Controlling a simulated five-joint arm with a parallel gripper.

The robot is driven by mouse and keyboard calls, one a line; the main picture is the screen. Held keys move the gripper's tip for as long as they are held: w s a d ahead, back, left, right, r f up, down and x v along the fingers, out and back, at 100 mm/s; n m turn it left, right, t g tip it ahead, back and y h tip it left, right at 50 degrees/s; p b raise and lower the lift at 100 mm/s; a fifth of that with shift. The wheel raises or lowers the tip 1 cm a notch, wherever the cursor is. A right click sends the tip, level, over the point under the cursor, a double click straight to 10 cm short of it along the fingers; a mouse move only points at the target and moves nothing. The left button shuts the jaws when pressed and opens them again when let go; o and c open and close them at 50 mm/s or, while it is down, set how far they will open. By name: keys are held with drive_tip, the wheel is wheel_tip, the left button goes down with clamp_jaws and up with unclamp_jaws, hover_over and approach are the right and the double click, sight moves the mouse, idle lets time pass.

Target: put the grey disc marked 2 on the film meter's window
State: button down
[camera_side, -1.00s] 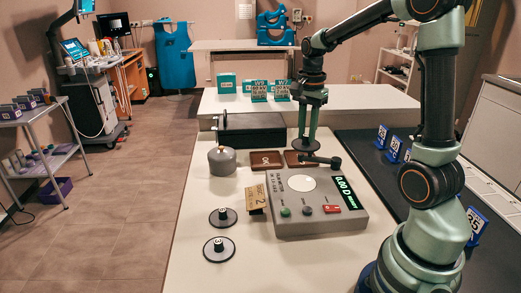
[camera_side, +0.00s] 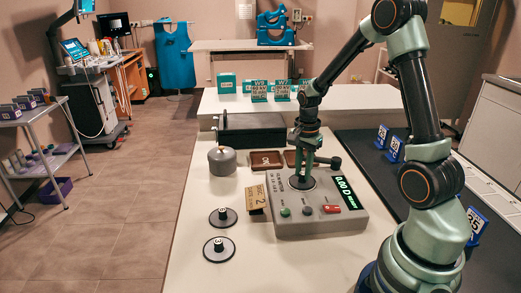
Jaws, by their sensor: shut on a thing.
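My gripper (camera_side: 303,172) is shut on a dark grey disc (camera_side: 302,183) by its top. The disc is level, at the round white window of the film meter (camera_side: 325,224), and covers most of it. I cannot tell whether it touches the window or hangs just above it. The mark on the held disc is hidden by the fingers. Two other dark discs with knobs, a far one (camera_side: 230,219) and a near one (camera_side: 228,254), lie on the table left of the meter. Their marks are too small to read.
A tan card with a 2 (camera_side: 257,197) stands against the meter's left side. A grey round pot (camera_side: 222,161), brown trays (camera_side: 267,158) and a black box (camera_side: 250,134) are behind. The meter's short dark arm (camera_side: 328,162) is close behind my gripper. The table's front left is clear.

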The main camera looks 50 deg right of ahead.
sight(303, 173)
drive_tip(key=shift+f, duration=0.15)
drive_tip(key=c, duration=0.7)
unclamp_jaws()
wheel_tip(303, 173, up, 12)
drive_tip(key=s+a+r+n+t, duration=0.2)
drive_tip(key=a+n, duration=0.4)
drive_tip(key=s+a+r+n+t, duration=0.1)
drive_tip(key=s+a+r+n, duration=0.1)
drive_tip(key=a+n, duration=0.3)
drive_tip(key=s+a+r+n+t, duration=0.2)
drive_tip(key=a+n, duration=0.4)
drive_tip(key=n, duration=0.1)
drive_tip(key=shift+a+r+t, duration=0.25)
drive_tip(key=shift+a+t, duration=0.05)
drive_tip(key=shift+a, duration=0.05)
